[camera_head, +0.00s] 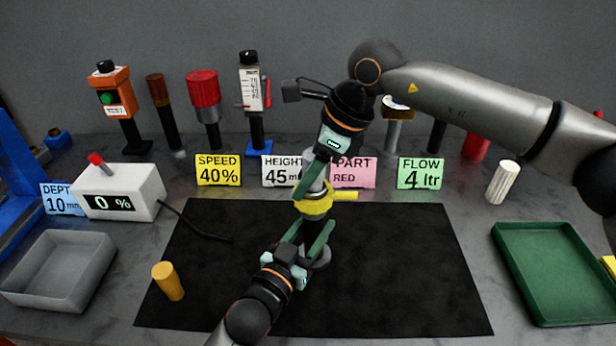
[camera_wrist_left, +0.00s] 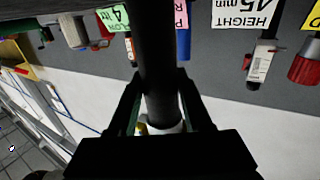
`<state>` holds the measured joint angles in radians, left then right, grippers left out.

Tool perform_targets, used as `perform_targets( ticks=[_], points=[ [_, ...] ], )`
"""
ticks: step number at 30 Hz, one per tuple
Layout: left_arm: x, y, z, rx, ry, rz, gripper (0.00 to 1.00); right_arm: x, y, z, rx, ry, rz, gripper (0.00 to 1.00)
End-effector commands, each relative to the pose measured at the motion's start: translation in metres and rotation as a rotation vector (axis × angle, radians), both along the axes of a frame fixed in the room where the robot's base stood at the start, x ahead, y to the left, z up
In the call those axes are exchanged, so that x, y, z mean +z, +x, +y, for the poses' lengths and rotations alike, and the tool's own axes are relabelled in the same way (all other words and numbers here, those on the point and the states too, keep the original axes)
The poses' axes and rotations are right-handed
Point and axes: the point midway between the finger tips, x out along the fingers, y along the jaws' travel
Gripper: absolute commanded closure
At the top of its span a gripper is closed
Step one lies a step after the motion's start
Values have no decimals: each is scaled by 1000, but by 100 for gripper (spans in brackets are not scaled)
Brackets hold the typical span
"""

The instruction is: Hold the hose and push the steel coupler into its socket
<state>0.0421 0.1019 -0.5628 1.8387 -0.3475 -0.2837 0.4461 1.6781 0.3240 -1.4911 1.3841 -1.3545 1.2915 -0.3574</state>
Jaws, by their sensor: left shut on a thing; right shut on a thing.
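A black hose (camera_head: 316,238) stands upright over the black mat, with a grey round foot (camera_head: 320,260) at its bottom. My left gripper (camera_head: 305,245) is shut on the hose from the front left. In the left wrist view the hose (camera_wrist_left: 158,60) runs between the left fingers (camera_wrist_left: 160,105). A yellow collar with a side lever (camera_head: 316,202), seemingly the socket, sits at the hose's top. My right gripper (camera_head: 312,182) comes from above and is shut on a grey piece, seemingly the steel coupler, at the collar. The fingers hide most of it, so its seating cannot be told.
The black mat (camera_head: 410,270) is mostly clear. A yellow peg (camera_head: 168,281) stands at its left. A grey tray (camera_head: 20,287) lies left and a green tray (camera_head: 600,312) right. Sign cards (camera_head: 218,170) and tools on posts (camera_head: 203,95) line the back. A white display box (camera_head: 125,185) stands left.

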Motion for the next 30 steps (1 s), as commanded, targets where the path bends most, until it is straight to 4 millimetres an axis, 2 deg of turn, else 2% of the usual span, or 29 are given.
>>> perform_targets(
  ticks=[1,2,9,16,20,23,30],
  points=[
    [3,-5,-6,-16,-1,-17,100,-29,-1,-6,2,-42,19,100],
    [3,-5,-6,-16,-1,-18,100,-29,-1,-6,2,-42,19,52],
    [3,-4,-7,-16,-4,-19,100,-30,-3,-6,6,-45,21,25],
    [4,-4,-7,-17,-7,-19,100,-30,-4,-5,10,-46,21,24],
    [5,-4,-7,-17,-9,-19,100,-23,-4,-5,11,-46,21,24],
    [5,-3,-7,-17,-10,-18,100,-10,-4,-9,9,-45,21,24],
    [4,-2,-5,-12,-8,-14,100,43,-6,-30,2,-38,18,24]
  ],
)
